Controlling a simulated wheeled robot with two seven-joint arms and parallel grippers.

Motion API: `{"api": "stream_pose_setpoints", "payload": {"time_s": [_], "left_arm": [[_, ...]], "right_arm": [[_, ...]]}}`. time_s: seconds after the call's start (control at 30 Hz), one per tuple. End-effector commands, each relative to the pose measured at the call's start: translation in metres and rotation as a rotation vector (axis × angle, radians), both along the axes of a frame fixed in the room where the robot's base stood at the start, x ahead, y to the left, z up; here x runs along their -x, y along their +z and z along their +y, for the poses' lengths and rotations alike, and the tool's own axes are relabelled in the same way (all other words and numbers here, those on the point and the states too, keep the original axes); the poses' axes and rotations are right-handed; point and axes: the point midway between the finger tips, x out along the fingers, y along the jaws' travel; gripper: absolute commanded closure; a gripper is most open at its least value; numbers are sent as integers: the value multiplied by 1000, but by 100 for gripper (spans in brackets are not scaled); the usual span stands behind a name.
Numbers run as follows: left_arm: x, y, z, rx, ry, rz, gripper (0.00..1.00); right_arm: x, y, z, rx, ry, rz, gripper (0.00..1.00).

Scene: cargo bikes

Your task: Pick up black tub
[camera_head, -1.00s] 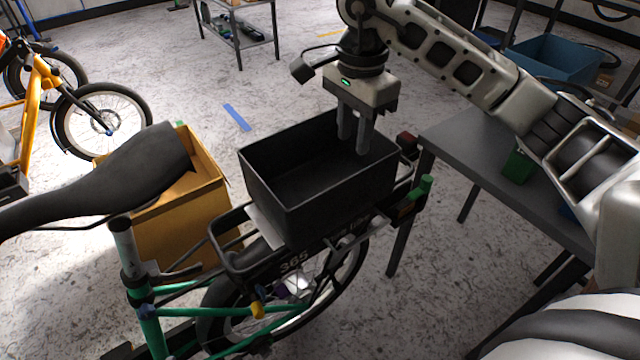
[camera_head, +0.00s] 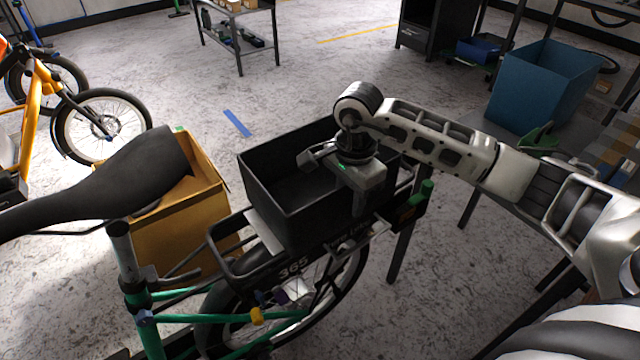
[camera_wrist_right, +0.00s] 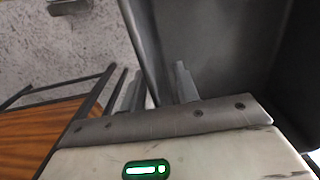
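The black tub (camera_head: 290,215) is an open, empty-looking box resting upright on the rear rack (camera_head: 235,262) of a green bike. My right gripper (camera_head: 358,200) points down at the tub's near right wall. In the right wrist view the tub wall (camera_wrist_right: 142,45) runs between the two fingers (camera_wrist_right: 158,88), one inside the tub and one outside. A gap shows between the inner finger and the wall, so the gripper looks open around the wall. The far right corner of the tub is partly hidden by my right arm. My left gripper is not in view.
A black saddle (camera_head: 110,185) and a tan box (camera_head: 185,225) stand left of the tub. A blue bin (camera_head: 540,88) is at the upper right, behind my arm. Table legs (camera_head: 403,240) stand close right of the bike.

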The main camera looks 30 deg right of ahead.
Motion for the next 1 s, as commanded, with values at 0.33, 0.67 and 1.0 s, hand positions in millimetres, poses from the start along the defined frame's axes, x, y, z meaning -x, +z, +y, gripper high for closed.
{"api": "stream_pose_setpoints", "payload": {"time_s": [0.33,0.67,1.0], "left_arm": [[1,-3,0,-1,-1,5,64],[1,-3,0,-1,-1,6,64],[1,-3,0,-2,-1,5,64]], "right_arm": [[0,-11,0,-1,-1,-2,69],[-1,-9,0,-2,-1,-7,100],[-2,0,0,0,-1,-9,100]]}}
